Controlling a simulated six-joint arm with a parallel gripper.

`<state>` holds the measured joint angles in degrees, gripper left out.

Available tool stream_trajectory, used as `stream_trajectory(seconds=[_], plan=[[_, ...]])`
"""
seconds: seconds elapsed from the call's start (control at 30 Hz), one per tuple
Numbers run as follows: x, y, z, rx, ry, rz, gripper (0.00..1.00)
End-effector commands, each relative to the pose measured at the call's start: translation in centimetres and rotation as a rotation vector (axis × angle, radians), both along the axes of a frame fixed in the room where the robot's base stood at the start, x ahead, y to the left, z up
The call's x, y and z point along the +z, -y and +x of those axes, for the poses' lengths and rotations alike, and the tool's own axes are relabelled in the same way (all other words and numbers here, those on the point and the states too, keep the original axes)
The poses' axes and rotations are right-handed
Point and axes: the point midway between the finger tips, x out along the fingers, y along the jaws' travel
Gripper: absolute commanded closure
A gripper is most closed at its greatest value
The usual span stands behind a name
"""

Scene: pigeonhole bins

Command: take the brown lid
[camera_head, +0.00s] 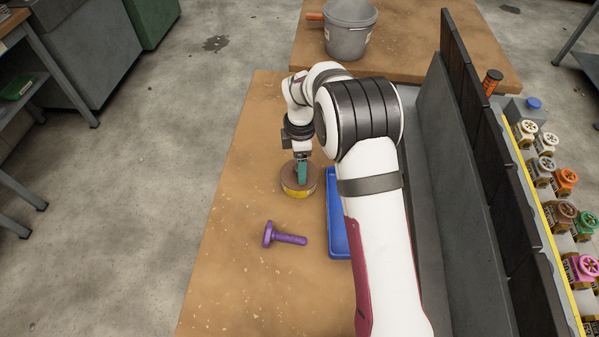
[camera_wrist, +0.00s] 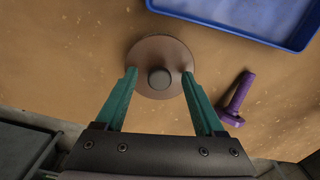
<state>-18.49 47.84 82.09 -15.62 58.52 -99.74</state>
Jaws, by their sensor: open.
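The brown lid (camera_wrist: 160,47) is a round disc with a dark knob (camera_wrist: 160,79) at its middle. My gripper (camera_wrist: 159,72) is open, with one green finger on each side of the knob, the tips over the lid's disc. In the head view my gripper (camera_head: 302,173) hangs just above the lid and hides part of it. I cannot tell whether the fingertips touch the lid.
A purple bolt-like piece (camera_head: 285,238) lies on the table near the lid. A blue tray (camera_head: 337,243) stands close to the lid's right, partly behind my arm. A grey bucket (camera_head: 348,40) stands farther back. Dark panels (camera_head: 512,200) rise along the right. The table's left side is clear.

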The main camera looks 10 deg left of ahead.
Motion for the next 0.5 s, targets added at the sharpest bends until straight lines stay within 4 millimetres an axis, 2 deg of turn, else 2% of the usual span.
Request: stream_trajectory(seconds=[0.13,0.17,0.5], plan=[[0.03,0.01,0.01,0.0,0.0,0.0,0.29],[0.04,0.02,0.01,0.0,0.0,0.0,0.33],[0.07,0.02,0.02,-0.001,0.0,0.0,0.94]])
